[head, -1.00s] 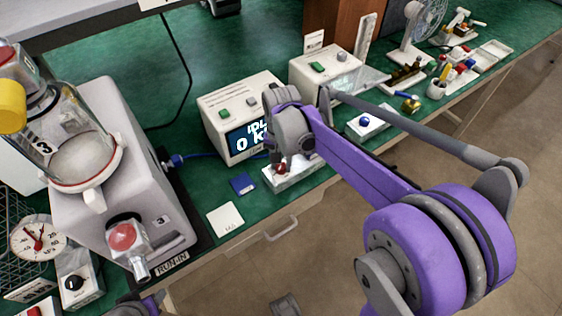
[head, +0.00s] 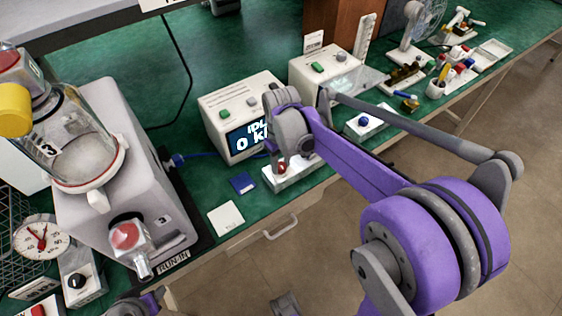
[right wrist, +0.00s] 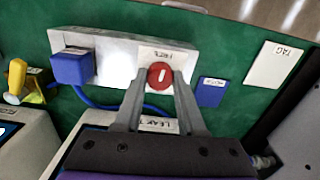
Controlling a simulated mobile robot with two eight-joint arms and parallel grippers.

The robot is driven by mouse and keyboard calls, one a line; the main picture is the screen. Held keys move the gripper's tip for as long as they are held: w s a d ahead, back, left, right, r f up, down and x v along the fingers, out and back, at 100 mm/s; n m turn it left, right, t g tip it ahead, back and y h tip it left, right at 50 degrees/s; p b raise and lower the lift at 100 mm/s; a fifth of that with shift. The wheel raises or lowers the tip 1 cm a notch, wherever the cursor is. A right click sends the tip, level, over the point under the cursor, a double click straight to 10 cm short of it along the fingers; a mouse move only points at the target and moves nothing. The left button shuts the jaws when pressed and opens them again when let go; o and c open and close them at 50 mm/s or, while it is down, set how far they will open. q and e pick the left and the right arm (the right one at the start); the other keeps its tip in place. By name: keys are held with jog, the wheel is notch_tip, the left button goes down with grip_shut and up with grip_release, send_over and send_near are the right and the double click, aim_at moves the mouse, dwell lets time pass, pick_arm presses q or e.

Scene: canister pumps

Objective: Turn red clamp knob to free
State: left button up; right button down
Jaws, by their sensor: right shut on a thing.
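The red clamp knob (right wrist: 160,75) sits on a white block (right wrist: 120,55) in the right wrist view, with a short pale mark on its face. My right gripper (right wrist: 160,80) is shut on the knob, one fingertip on each side. A small label lies just beyond it; its lettering is too small to read surely. In the head view the knob (head: 281,168) shows as a small red spot under my right gripper (head: 282,160), on the white block (head: 285,184). Part of my left arm shows at the bottom edge; its gripper is not in view.
A blue block (right wrist: 72,66) sits on the same white block, with a blue cable beside it. A display box (head: 238,115) stands just behind. A blue tag (head: 242,184) and white tag (head: 226,218) lie nearby. The large grey pump (head: 125,170) stands left.

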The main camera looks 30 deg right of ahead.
aim_at(281, 166)
jog(key=shift+n, duration=0.7)
jog(key=c, duration=0.5)
grip_release()
jog(key=shift+r, duration=0.1)
notch_tip(281, 166, up, 11)
jog(key=p, duration=0.1)
jog(key=shift+f, duration=0.2)
